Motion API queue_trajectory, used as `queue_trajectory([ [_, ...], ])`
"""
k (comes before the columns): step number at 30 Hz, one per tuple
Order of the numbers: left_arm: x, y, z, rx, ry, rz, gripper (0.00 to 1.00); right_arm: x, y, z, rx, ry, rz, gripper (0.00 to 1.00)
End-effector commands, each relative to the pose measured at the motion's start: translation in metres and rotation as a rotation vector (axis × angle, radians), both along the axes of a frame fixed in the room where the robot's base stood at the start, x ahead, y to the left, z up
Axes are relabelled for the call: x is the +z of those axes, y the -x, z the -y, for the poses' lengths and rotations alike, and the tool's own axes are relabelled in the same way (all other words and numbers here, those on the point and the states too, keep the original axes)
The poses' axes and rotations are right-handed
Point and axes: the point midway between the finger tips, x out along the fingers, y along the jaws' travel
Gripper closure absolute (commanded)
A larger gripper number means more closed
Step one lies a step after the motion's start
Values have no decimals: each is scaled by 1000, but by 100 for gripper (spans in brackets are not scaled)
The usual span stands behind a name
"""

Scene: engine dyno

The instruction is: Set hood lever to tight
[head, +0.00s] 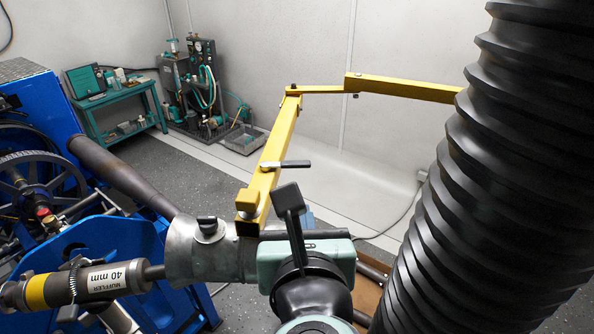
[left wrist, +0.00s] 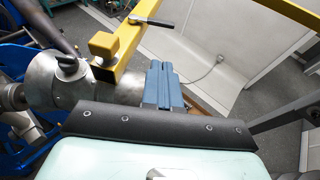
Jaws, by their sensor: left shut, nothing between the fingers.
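A lever with a black handle and silver pivot (head: 285,164) sits on the yellow jointed arm (head: 278,148), its handle pointing right. It also shows in the left wrist view (left wrist: 150,21). The yellow arm ends at a grey metal hood (head: 190,250), which carries a black knob (head: 208,224). No marking for tight is readable. My left gripper shows blue fingers in the left wrist view (left wrist: 160,68), shut and empty, apart from the lever, nearer the camera. In the head view its body and a dark paddle hide most of the fingers. My right gripper is not seen.
A large black corrugated hose (head: 500,180) fills the right side. A muffler pipe (head: 85,284) and blue engine stand (head: 120,240) are at left. A teal cart (head: 115,105) and pump equipment (head: 190,85) stand by the back wall. Floor beyond the yellow arm is mostly clear.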

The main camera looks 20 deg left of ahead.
Motion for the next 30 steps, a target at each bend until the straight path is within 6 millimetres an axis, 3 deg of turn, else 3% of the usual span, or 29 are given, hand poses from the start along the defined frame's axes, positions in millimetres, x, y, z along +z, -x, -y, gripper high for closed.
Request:
queue_trajectory([
  [8,-4,-15,-5,3,-1,-1,100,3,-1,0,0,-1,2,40],
  [22,-29,-102,-31,3,-1,-1,100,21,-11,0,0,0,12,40],
  [30,-29,-128,-39,1,0,-1,100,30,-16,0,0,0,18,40],
])
